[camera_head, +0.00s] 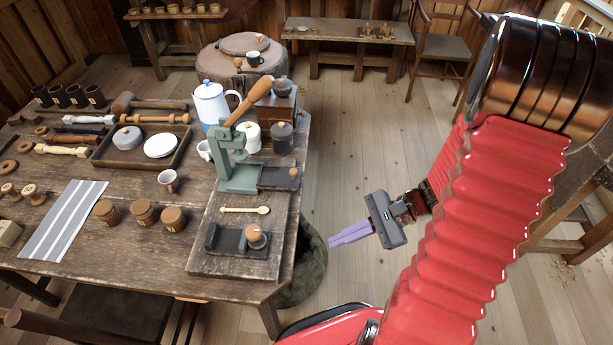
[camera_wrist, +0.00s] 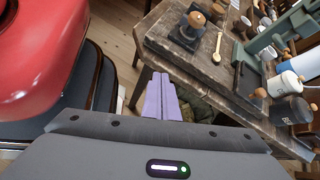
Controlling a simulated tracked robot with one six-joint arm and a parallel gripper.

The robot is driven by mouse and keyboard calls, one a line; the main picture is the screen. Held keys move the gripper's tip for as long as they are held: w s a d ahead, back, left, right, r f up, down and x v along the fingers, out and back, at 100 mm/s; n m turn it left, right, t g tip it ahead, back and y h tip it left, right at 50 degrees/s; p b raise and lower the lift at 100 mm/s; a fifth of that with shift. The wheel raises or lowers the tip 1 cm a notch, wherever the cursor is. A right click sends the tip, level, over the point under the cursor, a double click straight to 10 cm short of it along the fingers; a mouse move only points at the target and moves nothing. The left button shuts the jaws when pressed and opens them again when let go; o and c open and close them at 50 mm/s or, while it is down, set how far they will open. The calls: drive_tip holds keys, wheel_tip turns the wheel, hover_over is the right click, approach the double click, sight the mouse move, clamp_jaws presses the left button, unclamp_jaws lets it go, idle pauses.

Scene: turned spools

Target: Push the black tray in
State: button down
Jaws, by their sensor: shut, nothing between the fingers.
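The black tray (camera_head: 274,179) sticks out to the right from the base of a green lever press (camera_head: 236,176) on the wooden table. It has a small orange-brown knob (camera_head: 294,173) at its outer end, near the table's right edge. My gripper (camera_head: 333,241) has purple fingers, shut and empty. It is out over the floor, right of the table and apart from the tray, nearer the camera than it. The fingers also show in the wrist view (camera_wrist: 161,99), with the table edge beyond them.
A wooden board (camera_head: 232,264) under the press also bears a spoon (camera_head: 245,210) and a dark holder with a wooden-topped piece (camera_head: 256,237). A dark green bin (camera_head: 309,268) stands on the floor below the table edge. Jars and a blue-white pot (camera_head: 211,103) crowd behind the press.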

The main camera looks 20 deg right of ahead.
drive_tip(key=w+d+m+t, duration=0.8)
drive_tip(key=w+m+t, duration=0.2)
drive_tip(key=w, duration=0.1)
drive_tip(key=shift+w+r+m, duration=0.2)
drive_tip(key=shift+r+m, duration=0.1)
drive_tip(key=shift+r, duration=0.15)
drive_tip(key=shift+w+a, duration=0.1)
drive_tip(key=shift+a, duration=0.05)
drive_tip(key=x, duration=1.3)
drive_tip(key=shift+w, duration=0.45)
drive_tip(key=shift+a, duration=0.1)
